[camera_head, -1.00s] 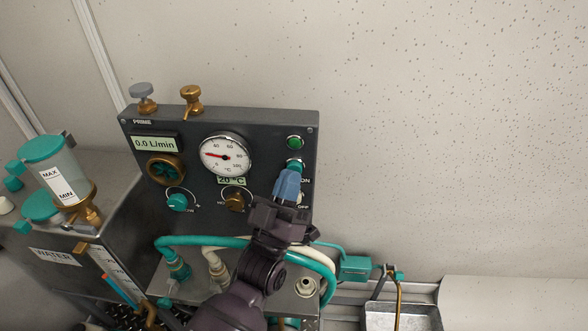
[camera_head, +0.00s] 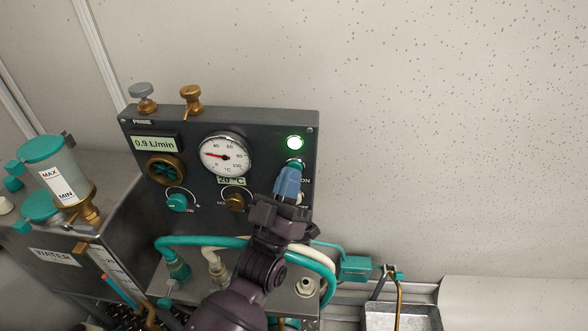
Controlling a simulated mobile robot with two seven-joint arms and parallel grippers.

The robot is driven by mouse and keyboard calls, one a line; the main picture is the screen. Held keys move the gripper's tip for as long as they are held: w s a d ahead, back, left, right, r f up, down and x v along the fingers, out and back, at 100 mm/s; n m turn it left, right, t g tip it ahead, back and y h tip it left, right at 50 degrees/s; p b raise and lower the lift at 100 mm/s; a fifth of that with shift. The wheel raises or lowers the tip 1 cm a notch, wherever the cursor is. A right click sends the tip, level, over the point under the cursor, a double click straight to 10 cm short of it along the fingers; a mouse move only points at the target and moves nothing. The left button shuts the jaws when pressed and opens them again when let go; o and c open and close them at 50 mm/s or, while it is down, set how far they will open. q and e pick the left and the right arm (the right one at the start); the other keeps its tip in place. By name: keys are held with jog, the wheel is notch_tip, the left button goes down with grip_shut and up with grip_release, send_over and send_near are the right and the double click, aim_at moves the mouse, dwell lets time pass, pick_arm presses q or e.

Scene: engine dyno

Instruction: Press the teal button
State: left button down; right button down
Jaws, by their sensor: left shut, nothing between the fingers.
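The teal button (camera_head: 297,163) sits in a ring on the right side of the dark control panel (camera_head: 264,130), beside the "ON" label. My left gripper (camera_head: 289,175) is shut, with its blue fingertips at the button. The tips cover most of the button, and I cannot tell if they still touch it. Above it, a round green lamp (camera_head: 295,143) is lit. The display (camera_head: 154,144) reads 0.9 L/min. My right gripper is not in view.
A dial gauge (camera_head: 224,155), a teal knob (camera_head: 178,203) and a brass knob (camera_head: 235,202) are on the panel. Teal and cream hoses (camera_head: 205,241) run below it. A water reservoir (camera_head: 62,175) stands left. A metal tray (camera_head: 405,318) is at lower right.

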pick_arm(q)
jog(key=shift+s, duration=0.15)
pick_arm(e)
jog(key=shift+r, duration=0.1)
pick_arm(q)
jog(key=shift+s+a, duration=0.1)
jog(key=shift+s, duration=0.6)
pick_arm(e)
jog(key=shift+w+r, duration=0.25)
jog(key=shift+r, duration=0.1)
pick_arm(q)
jog(key=shift+p, duration=0.3)
jog(key=s, duration=0.1)
jog(key=s+p, duration=0.1)
jog(key=s, duration=0.3)
jog(key=shift+a, duration=0.25)
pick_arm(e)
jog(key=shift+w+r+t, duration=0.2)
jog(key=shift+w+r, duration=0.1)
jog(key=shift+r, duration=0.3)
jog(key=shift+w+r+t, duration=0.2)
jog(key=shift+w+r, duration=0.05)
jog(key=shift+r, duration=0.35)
